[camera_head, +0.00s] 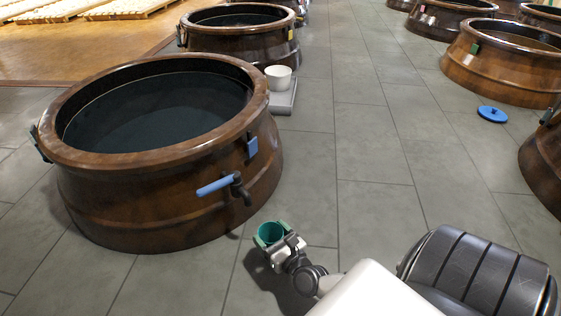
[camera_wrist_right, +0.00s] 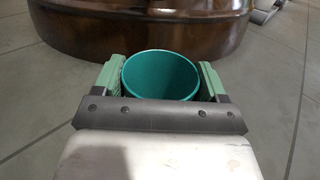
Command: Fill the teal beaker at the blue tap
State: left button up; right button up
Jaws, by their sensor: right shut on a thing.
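The teal beaker (camera_head: 269,233) is held upright by my right gripper (camera_head: 280,243), low in front of the nearest brown jar (camera_head: 160,215). In the right wrist view the beaker (camera_wrist_right: 160,75) sits between the two green fingers of the gripper (camera_wrist_right: 160,82), and its visible inside looks empty. The blue tap (camera_head: 216,185) has a blue handle and a dark spout (camera_head: 240,190) on the jar's right front side. The beaker is apart from the tap, below it and slightly to its right. My left gripper is not in view.
A white cup (camera_head: 278,77) stands on a grey scale or block (camera_head: 283,100) beside the jar. A blue lid (camera_head: 492,114) lies on the floor at the right. More brown jars (camera_head: 500,65) stand behind.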

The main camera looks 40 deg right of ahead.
jog(key=shift+w+f+b, duration=0.35)
jog(key=shift+w+f, duration=0.05)
jog(key=shift+w, duration=1)
jog(key=shift+w+f+b, duration=0.35)
jog(key=shift+w+f, duration=0.05)
jog(key=shift+w, duration=1)
jog(key=shift+w+f+b, duration=0.35)
jog(key=shift+w+f, duration=0.05)
jog(key=shift+w, duration=1)
jog(key=shift+f, duration=0.2)
jog(key=o, duration=1.1)
jog(key=s+p, duration=0.1)
jog(key=s, duration=0.2)
jog(key=s+p, duration=0.2)
jog(key=s, duration=0.1)
jog(key=s+a+p, duration=0.1)
jog(key=s, duration=0.3)
jog(key=shift+r+p, duration=0.1)
jog(key=shift+p, duration=0.2)
jog(key=shift+s, duration=0.4)
jog(key=shift+c, duration=0.6)
